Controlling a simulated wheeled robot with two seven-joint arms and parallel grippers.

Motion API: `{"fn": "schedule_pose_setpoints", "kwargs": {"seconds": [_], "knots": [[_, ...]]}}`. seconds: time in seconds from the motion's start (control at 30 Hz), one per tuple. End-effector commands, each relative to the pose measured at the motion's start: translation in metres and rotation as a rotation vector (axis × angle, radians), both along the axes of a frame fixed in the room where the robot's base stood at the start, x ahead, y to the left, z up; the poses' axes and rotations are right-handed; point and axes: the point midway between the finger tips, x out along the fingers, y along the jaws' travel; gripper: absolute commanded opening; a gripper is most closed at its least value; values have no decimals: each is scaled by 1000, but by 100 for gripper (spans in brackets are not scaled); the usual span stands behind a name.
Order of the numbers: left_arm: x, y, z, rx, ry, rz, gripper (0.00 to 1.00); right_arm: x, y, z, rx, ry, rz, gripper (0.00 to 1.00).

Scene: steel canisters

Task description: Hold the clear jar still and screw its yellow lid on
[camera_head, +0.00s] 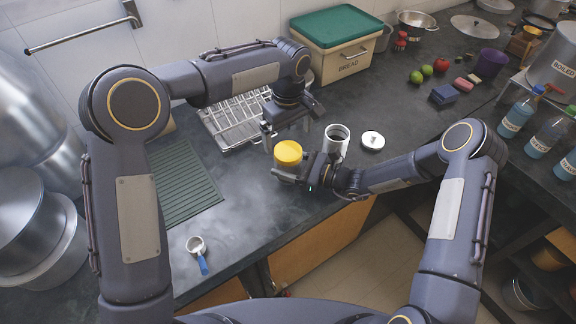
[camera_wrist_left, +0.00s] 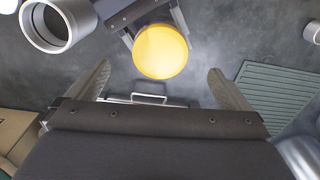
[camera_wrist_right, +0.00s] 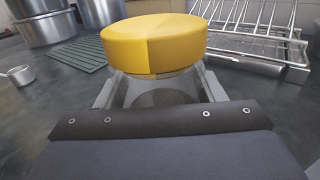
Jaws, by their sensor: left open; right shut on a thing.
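The yellow lid (camera_head: 288,152) sits on top of the clear jar (camera_wrist_right: 160,92), close to the counter's front edge. In the right wrist view the lid (camera_wrist_right: 155,42) covers the jar's mouth; I cannot tell how tightly it is on. My right gripper (camera_head: 294,176) is shut on the jar, a finger on each side below the lid. My left gripper (camera_head: 287,132) is open and empty, above the lid and pointing down. In the left wrist view the lid (camera_wrist_left: 161,51) lies ahead of the spread fingers, outside them.
An open steel canister (camera_head: 337,140) stands right of the jar, with a round steel lid (camera_head: 373,140) beside it. A wire rack (camera_head: 232,120) lies behind left. A ribbed green mat (camera_head: 182,185) and a blue-handled scoop (camera_head: 197,250) lie left. A bread bin (camera_head: 335,45) stands behind.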

Motion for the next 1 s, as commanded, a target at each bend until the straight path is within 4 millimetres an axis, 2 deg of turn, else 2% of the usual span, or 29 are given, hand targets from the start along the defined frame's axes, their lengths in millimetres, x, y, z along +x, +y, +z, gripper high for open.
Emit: {"fn": "schedule_pose_setpoints", "kwargs": {"seconds": [0.03, 0.2, 0.4, 0.6, 0.87, 0.9, 1.0], "knots": [[1, -1, 13, -2, -7, 1, 100, 0, 0, 0, 1, 0, 0, 0], [1, -1, 50, -2, -5, 0, 100, 0, 0, 0, 1, 0, 0, 0], [1, 0, 84, -2, -4, 1, 100, 0, 0, 0, 1, 0, 0, 0], [0, 0, 98, -1, -2, 0, 100, 0, 0, 0, 1, 0, 0, 0], [0, 0, 99, -1, -1, 0, 100, 0, 0, 0, 1, 0, 0, 0], [0, 0, 99, -1, -1, 0, 100, 0, 0, 0, 1, 0, 0, 65], [0, 0, 98, -1, -1, 0, 100, 0, 0, 0, 1, 0, 0, 78]]}}
